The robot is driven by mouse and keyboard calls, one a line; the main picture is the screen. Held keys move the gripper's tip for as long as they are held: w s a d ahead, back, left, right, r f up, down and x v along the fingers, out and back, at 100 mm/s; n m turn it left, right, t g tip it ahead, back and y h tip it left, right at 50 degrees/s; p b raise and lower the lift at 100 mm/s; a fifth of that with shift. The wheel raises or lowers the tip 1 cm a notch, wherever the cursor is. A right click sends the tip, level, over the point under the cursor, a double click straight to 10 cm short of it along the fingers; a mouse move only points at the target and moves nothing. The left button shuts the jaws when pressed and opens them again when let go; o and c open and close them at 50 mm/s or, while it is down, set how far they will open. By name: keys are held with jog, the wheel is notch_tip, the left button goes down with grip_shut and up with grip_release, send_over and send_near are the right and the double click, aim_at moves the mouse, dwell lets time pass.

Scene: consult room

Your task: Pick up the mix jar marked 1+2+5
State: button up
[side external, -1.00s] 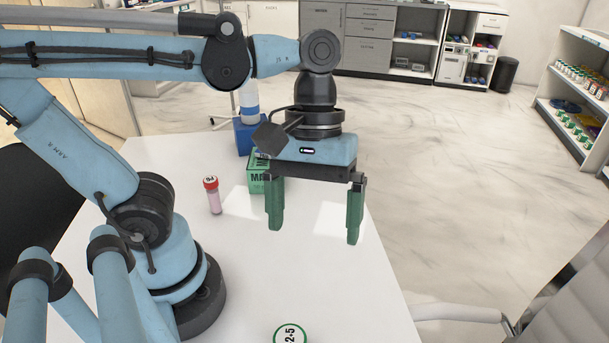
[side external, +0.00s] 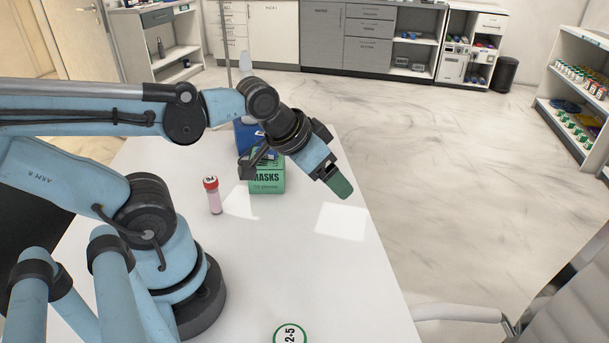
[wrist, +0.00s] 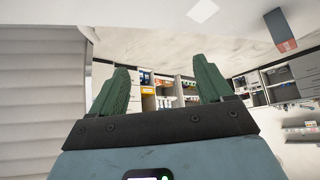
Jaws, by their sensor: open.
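A jar with a round white lid ringed in green (side external: 291,335) stands at the bottom edge of the side view, partly cut off. Its lid reads "2+5" as far as it shows; the rest of the marking is out of frame. My gripper (side external: 341,188) is high over the far right part of the white table, tilted outward to the right, well away from that jar. In the wrist view my gripper's two green fingers (wrist: 160,82) are spread apart with nothing between them. The jar does not show in the wrist view.
A green masks box (side external: 267,179) and a blue box (side external: 246,138) stand at the table's far end near my wrist. A red-capped tube (side external: 212,195) stands upright to their left. The white table (side external: 290,265) is clear in the middle. A chair (side external: 560,290) is at right.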

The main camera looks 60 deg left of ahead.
jog(key=s+d+m+g+h, duration=0.2)
jog(key=s+d+m, duration=0.15)
jog(key=d, duration=0.25)
jog(key=m+g, duration=0.5)
jog(key=m, duration=0.7)
send_near(290, 338)
jog(key=shift+w+d, duration=0.2)
jog(key=shift+w, duration=0.1)
jog(key=shift+w+d+f, duration=0.1)
jog(key=shift+d+f, duration=0.05)
jog(key=shift+f, duration=0.9)
jog(key=shift+s+d+f, duration=0.1)
jog(key=shift+d+f, duration=0.1)
jog(key=shift+f, duration=0.85)
jog(key=shift+w+d+f, duration=0.1)
jog(key=shift+d+f, duration=0.05)
jog(key=shift+f, duration=0.85)
jog(key=shift+s+d+f, duration=0.1)
jog(key=shift+s+f, duration=0.05)
jog(key=shift+f, duration=0.65)
jog(key=shift+s+d+f, duration=0.1)
jog(key=shift+s+f, duration=0.05)
jog(key=shift+f, duration=0.65)
jog(key=shift+d+f+n, duration=0.1)
jog(key=shift+f+n, duration=0.15)
jog(key=shift+f, duration=0.95)
jog(key=shift+c, duration=0.4)
